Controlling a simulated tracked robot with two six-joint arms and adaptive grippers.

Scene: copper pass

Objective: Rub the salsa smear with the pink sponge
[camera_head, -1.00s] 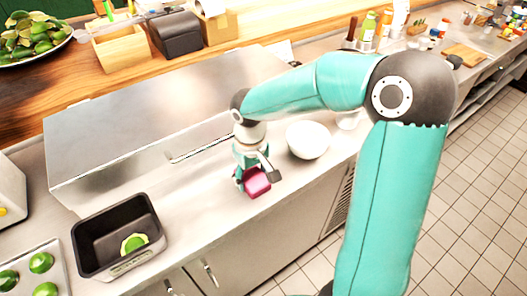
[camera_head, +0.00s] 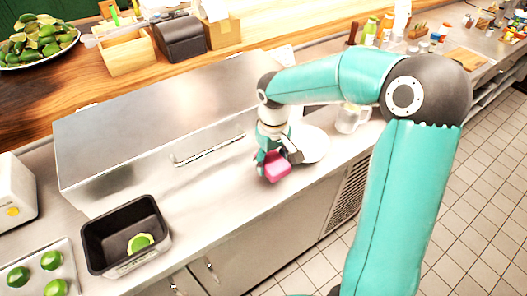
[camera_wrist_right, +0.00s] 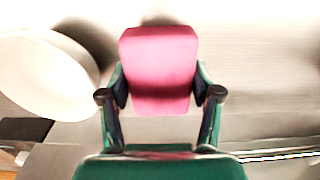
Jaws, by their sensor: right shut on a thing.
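The pink sponge (camera_head: 278,172) is held in my right gripper (camera_head: 273,158), low over the steel counter in front of the metal box. In the right wrist view, the sponge (camera_wrist_right: 160,65) sits between the two fingers of the gripper (camera_wrist_right: 160,97). I cannot tell whether the sponge touches the counter. I cannot make out the salsa smear in either view. My left gripper is not in view.
A white bowl (camera_head: 315,148) stands just right of the gripper, partly hidden by my arm. A glass mug (camera_head: 350,119) is beyond it. A black bin (camera_head: 105,222) with a lime piece stands at the left. Bare counter (camera_head: 205,200) lies between.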

